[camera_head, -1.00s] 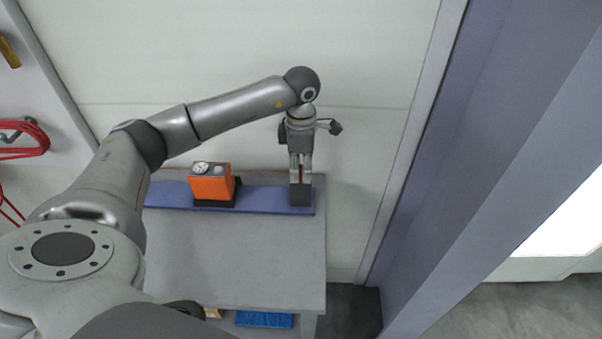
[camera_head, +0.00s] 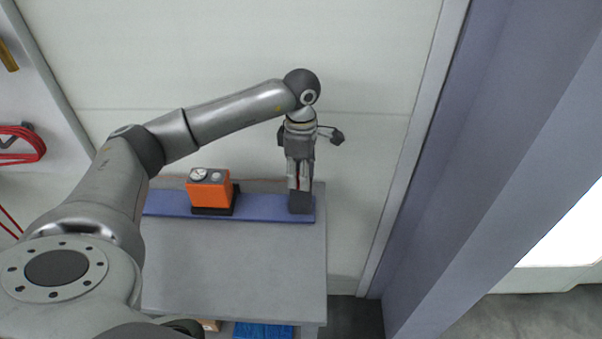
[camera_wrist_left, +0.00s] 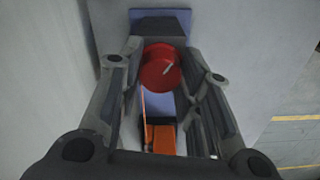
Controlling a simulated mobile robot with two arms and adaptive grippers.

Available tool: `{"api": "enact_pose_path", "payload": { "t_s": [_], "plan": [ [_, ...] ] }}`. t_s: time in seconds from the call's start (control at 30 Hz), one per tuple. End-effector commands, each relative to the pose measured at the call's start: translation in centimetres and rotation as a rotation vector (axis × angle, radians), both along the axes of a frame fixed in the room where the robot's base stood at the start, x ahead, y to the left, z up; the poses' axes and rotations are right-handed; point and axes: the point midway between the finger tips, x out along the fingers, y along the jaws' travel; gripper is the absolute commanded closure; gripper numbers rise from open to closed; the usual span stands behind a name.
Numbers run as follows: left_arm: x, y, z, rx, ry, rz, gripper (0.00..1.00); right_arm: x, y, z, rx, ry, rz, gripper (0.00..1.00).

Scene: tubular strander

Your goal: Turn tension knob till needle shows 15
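The red tension knob (camera_wrist_left: 160,68), with a pale mark on its face, sits between the fingertips of my left gripper (camera_wrist_left: 163,58) in the left wrist view. The fingers are apart on either side of it, with a thin gap on the right; contact on the left is unclear. In the head view, my left gripper (camera_head: 300,188) points down over the right end of the blue rail, and a bit of red shows between its fingers. The orange gauge box (camera_head: 209,190) has a round white dial (camera_head: 199,175) on top; its needle is too small to read. My right gripper is out of view.
The blue rail (camera_head: 262,208) lies along the back of a grey table (camera_head: 235,260), whose front is clear. A pale wall stands behind, and a purple-grey post (camera_head: 470,170) rises to the right. A blue item (camera_head: 263,331) sits below the tabletop.

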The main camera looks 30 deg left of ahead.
Motion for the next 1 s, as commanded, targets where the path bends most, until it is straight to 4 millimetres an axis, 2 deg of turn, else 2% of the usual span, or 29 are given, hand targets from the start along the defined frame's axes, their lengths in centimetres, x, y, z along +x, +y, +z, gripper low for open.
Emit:
{"api": "enact_pose_path", "payload": {
  "t_s": [0.03, 0.13, 0.43, 0.57, 1.0],
  "plan": [
    [0.0, 0.0, 0.1, 0.000, -0.001, 0.001, 0.58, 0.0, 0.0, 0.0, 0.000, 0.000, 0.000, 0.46],
    [0.0, 0.0, 0.0, 0.000, -0.001, 0.001, 0.45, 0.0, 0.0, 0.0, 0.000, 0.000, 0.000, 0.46],
    [0.0, 0.0, 0.0, 0.000, 0.000, 0.001, 0.45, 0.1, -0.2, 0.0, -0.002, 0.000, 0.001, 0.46],
    [0.0, 0.0, 0.8, -0.001, -0.001, 0.001, 0.45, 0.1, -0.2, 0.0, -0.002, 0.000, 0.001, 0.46],
    [0.1, 0.0, 9.4, 0.000, -0.003, 0.001, 0.45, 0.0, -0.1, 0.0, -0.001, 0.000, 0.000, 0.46]
  ]
}}
